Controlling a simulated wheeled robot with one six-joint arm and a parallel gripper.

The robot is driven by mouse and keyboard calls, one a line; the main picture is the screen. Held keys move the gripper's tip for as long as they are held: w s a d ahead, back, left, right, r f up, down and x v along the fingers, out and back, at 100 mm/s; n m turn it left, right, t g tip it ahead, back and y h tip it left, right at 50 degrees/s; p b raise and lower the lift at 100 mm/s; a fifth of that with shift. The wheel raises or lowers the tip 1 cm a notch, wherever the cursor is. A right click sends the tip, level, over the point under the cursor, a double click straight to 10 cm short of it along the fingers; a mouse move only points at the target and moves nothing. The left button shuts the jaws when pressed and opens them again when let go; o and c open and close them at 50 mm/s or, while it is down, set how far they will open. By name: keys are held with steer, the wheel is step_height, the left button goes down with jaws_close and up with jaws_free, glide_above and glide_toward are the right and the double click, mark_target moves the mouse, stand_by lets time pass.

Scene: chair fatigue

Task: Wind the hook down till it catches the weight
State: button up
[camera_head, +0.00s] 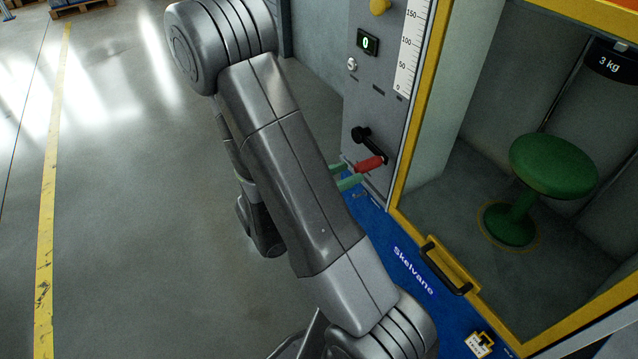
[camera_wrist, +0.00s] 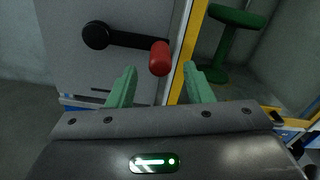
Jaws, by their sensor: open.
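A black crank arm with a red handle (camera_head: 369,164) sits low on the grey machine panel. In the wrist view the red handle (camera_wrist: 160,58) hangs at the right end of the crank arm (camera_wrist: 128,40), just beyond and between my fingertips. My gripper (camera_wrist: 160,82) has its green fingers apart, with nothing held. In the head view my gripper (camera_head: 347,174) is at the handle's left, partly hidden behind my arm. A black weight marked 3 kg (camera_head: 610,62) shows at the upper right inside the cabinet, above a green stool (camera_head: 553,166). I cannot make out the hook.
The panel carries a display (camera_head: 367,42) reading 0, a yellow knob (camera_head: 379,6) and a vertical scale (camera_head: 411,48). The cabinet's yellow frame (camera_head: 409,150) stands close right of the crank. A door handle (camera_head: 446,265) juts out below. Open floor (camera_head: 140,200) lies left.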

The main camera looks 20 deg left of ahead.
mark_target(368, 164)
steer(key=v, duration=0.6)
steer(key=shift+s, duration=0.1)
stand_by(0.6)
steer(key=shift+x, duration=6.6)
steer(key=shift+a, duration=0.1)
